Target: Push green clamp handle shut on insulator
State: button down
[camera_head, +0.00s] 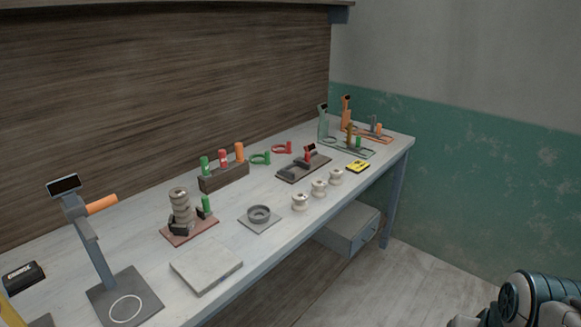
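A grey-brown ribbed insulator (180,205) stands upright on a reddish-brown base plate (178,239) on the bench. Black clamp parts (181,228) sit at its foot. A green clamp handle (206,204) sticks up on the insulator's right side, with a dark block below it. The handle looks upright and apart from the insulator's ribs; I cannot tell how the clamp jaws meet the insulator. Part of my arm shows at the bottom right corner, well away from the bench. My gripper's fingers cannot be made out in this view.
A tall stand (90,240) is to the left. A rack (224,178) with green, red and orange handles is behind. Several white insulators (319,188) line the front edge.

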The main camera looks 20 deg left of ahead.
aim_at(206, 211)
jog(key=u, duration=0.15)
jog(key=i, duration=1.1)
jog(key=u, duration=1.4)
jog(key=i, duration=0.7)
jog(key=u, duration=0.8)
